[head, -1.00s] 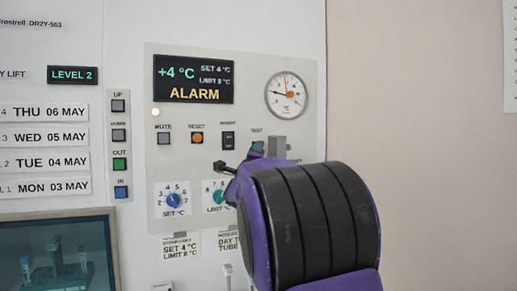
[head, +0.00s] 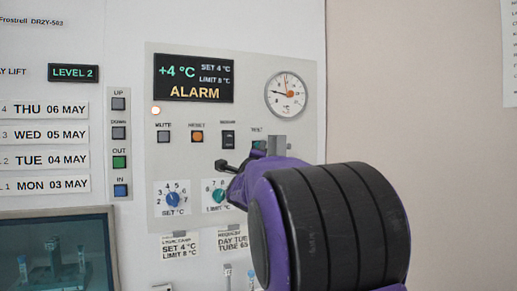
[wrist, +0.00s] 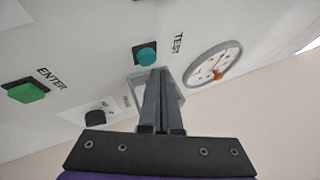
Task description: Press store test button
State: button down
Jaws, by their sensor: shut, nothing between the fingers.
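The test button (head: 257,145) is a small teal button under the label TEST, on the grey control panel (head: 240,65) in the head view. The purple and black arm of mine covers the panel just below and right of it. In the wrist view the test button (wrist: 146,54) is a round teal cap on a dark base, with TEST printed to its right. My gripper (wrist: 160,72) is shut and empty, its fingertips appearing just below and right of the button. I cannot tell whether they touch it. The fingertips are not clearly visible in the head view.
A dial gauge (head: 286,95) is above right of the button. The display (head: 193,78) reads ALARM and +4 °C. The orange RESET button (head: 197,137) and a dark switch (head: 228,139) are to the left.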

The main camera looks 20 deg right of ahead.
jog(key=s+b, duration=0.2)
jog(key=s, duration=0.3)
dwell(0.8)
